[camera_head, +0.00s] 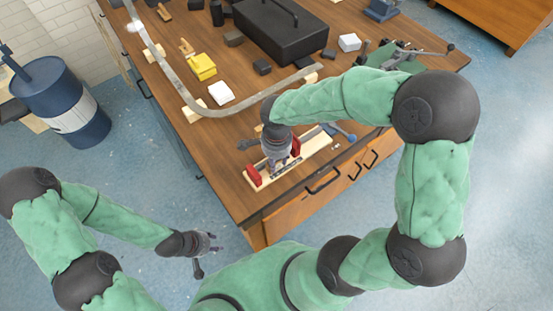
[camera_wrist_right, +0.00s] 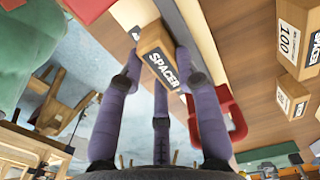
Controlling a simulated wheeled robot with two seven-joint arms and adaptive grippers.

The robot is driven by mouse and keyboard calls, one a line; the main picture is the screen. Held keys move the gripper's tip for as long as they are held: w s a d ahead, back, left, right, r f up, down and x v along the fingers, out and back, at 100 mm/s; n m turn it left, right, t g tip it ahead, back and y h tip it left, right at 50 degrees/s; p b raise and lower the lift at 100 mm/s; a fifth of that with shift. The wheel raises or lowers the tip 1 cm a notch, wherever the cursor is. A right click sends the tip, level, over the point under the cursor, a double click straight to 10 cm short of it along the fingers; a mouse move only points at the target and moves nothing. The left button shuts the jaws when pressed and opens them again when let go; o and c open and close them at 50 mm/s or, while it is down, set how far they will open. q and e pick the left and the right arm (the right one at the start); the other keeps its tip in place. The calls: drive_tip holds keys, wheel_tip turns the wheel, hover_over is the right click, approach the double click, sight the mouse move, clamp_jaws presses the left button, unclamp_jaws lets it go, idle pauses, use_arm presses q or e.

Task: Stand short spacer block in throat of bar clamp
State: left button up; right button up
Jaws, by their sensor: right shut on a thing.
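A tan wooden spacer block (camera_wrist_right: 157,52) with a black "SPACER" label is gripped between the purple fingers of my right gripper (camera_wrist_right: 157,72). In the head view my right gripper (camera_head: 281,166) reaches down over the pale board, and the block is mostly hidden there. The bar clamp shows red jaws (camera_head: 254,175) at the board's left end and on the gripper's right side. A red part (camera_wrist_right: 234,120) also shows beside the fingers in the wrist view. Whether the block touches the clamp I cannot tell. My left gripper (camera_head: 207,243) is open and empty, off the table.
Other spacer blocks (camera_wrist_right: 300,38) stand on the wooden table in the wrist view, one marked 100. A curved grey strip (camera_head: 185,98) on wooden blocks, a black toolbox (camera_head: 280,30), a yellow block (camera_head: 203,66) and white blocks (camera_head: 221,93) lie farther back. The front left tabletop is clear.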

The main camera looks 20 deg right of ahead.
sight(276, 162)
drive_tip(key=o, duration=1.1)
drive_tip(key=shift+f, duration=0.1)
drive_tip(key=shift+o, duration=0.2)
drive_tip(key=shift+r, duration=0.2)
wheel_tip(276, 162, up, 12)
drive_tip(key=p, duration=0.2)
drive_tip(key=shift+p, duration=0.3)
